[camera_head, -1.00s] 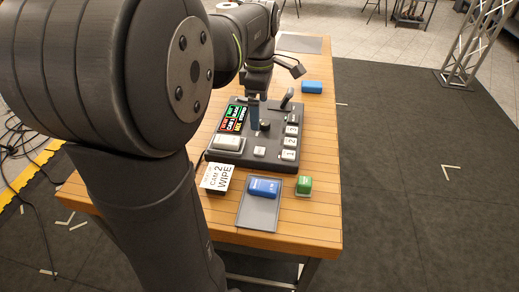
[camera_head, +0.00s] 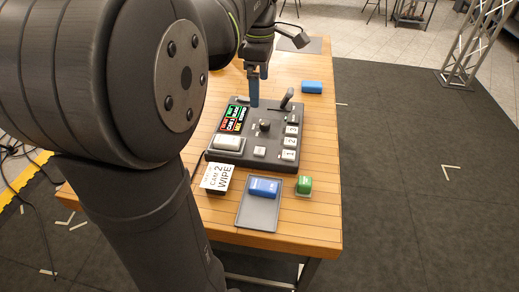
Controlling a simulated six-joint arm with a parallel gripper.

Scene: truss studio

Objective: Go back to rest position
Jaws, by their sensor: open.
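My gripper (camera_head: 255,98) hangs from my arm, fingers pointing down, over the far-left part of the black switcher panel (camera_head: 218,159). It holds nothing that I can see, and its jaws are open, though the gap between the fingers is hard to make out from here. The panel has a lit label screen, white numbered buttons, a joystick knob (camera_head: 264,125) and a lever (camera_head: 287,98) that leans up at the far right.
On the wooden table (camera_head: 313,219) are a grey tray (camera_head: 257,216) bearing a blue block (camera_head: 264,187), a green block (camera_head: 305,185), a "CAM 2 WIPE" card (camera_head: 216,178) and another blue block (camera_head: 312,87). A truss (camera_head: 469,45) stands beyond, on the floor.

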